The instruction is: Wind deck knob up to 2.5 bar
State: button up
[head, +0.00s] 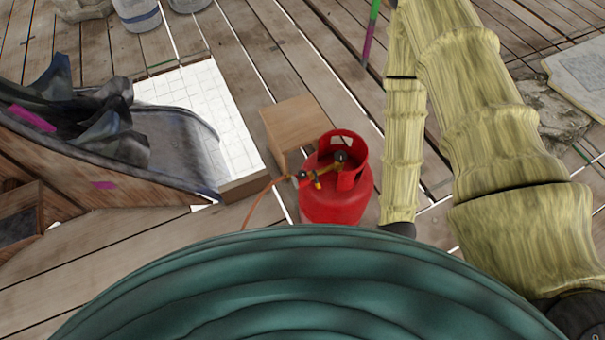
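A red gas bottle (335,205) with a raised collar stands on the plank deck, just beyond my green-covered body. A black round knob (340,156) sits at its top inside the collar. A brass fitting (323,171) runs left from it to a smaller dark part (303,176), where an orange hose (262,203) joins. I cannot tell which of these is the deck knob, and no pressure reading is legible. My yellow-sleeved arm comes down right of the bottle to a dark end part. My gripper does not show; the green cover hides what lies below that end.
A brown box (291,118) stands just behind the bottle. At left are a wooden-sided trough (95,175) with dark pieces and a white gridded sheet (222,125). Buckets (138,14) stand at the back. A grey slab (578,75) lies at right. Bare planks lie between.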

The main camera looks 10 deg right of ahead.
aim_at(301, 174)
jog(key=z, duration=2.35)
jog(key=k, duration=0.5)
jog(key=u, duration=2.35)
